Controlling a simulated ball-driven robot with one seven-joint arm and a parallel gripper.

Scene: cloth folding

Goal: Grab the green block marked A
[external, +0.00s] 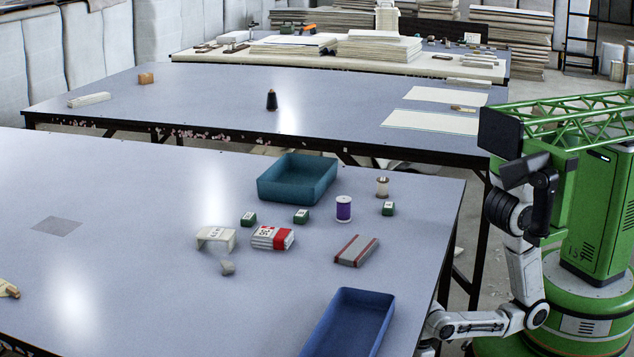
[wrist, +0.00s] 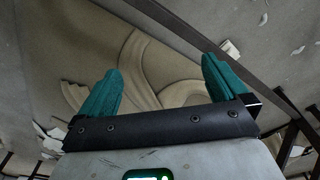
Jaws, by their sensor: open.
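Several small items lie on the near table, among them three small green blocks with white labels in the external view: a left one (external: 248,218), a middle one (external: 301,216) and a right one (external: 388,208). Their letters are too small to read, so I cannot tell which is marked A. My gripper (wrist: 158,68) shows in the wrist view with its two teal fingers spread apart and nothing between them. It is away from the blocks, none of which shows in the wrist view. In the external view my arm is folded low beside the table's right edge, and its fingers cannot be made out.
On the near table (external: 130,230), a teal tray (external: 298,180) stands behind the blocks and a blue tray (external: 350,322) at the front edge. A purple spool (external: 343,208), a pale spool (external: 382,187), a red-white packet (external: 272,237) and a grey-red box (external: 357,250) stand close by.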

